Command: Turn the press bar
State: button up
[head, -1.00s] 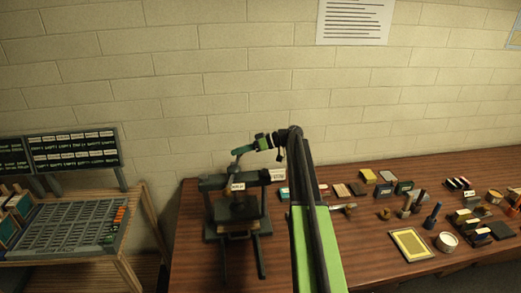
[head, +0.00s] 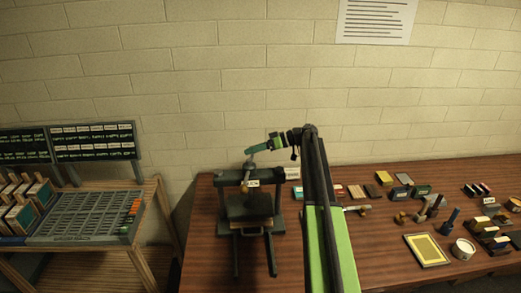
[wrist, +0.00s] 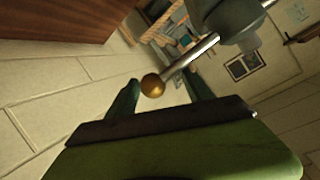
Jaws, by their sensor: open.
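The dark press (head: 252,206) stands near the left end of the brown table in the head view. Its press bar (wrist: 192,60) shows in the wrist view as a metal rod with a brass ball (wrist: 153,85) at its near end. The rod slopes up right into a grey hub (wrist: 240,20). My gripper (head: 250,151) is above the top of the press. In the wrist view my gripper (wrist: 161,86) is open, and the ball appears between its two green fingers. I cannot tell whether either finger touches the ball or rod.
Stamps, pads, bottles and a yellow framed panel (head: 427,250) lie on the table (head: 385,270) right of my arm. A grey slotted tray (head: 85,218) is on a wooden stand at the left, below a black label board (head: 95,142). A brick wall stands behind.

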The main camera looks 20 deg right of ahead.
jog(key=p+v, duration=0.6)
jog(key=v, duration=1.1)
jog(key=shift+d, duration=0.2)
